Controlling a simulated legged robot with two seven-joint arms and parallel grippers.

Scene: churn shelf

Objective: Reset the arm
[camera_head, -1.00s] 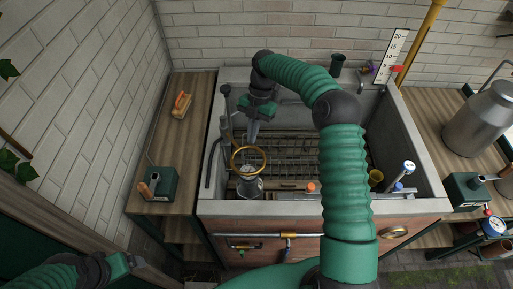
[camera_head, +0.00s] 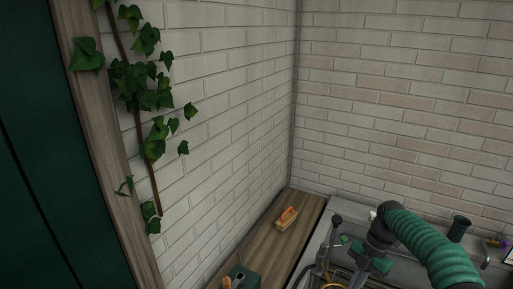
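My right arm, a green ribbed sleeve with dark joints, comes in at the lower right and reaches over the stone sink (camera_head: 318,246). Its gripper (camera_head: 362,280) points down into the sink. The fingertips are at or below the bottom edge, so I cannot tell whether it is open or shut. Part of a brass ring (camera_head: 333,286) shows beside it at the bottom edge. My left gripper is out of view.
A wooden counter (camera_head: 262,250) runs along the left wall, with an orange-handled brush (camera_head: 287,218) and a dark green box (camera_head: 240,277) on it. Ivy (camera_head: 150,90) hangs beside a dark green door (camera_head: 45,150) at left. A dark cup (camera_head: 459,228) stands behind the sink.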

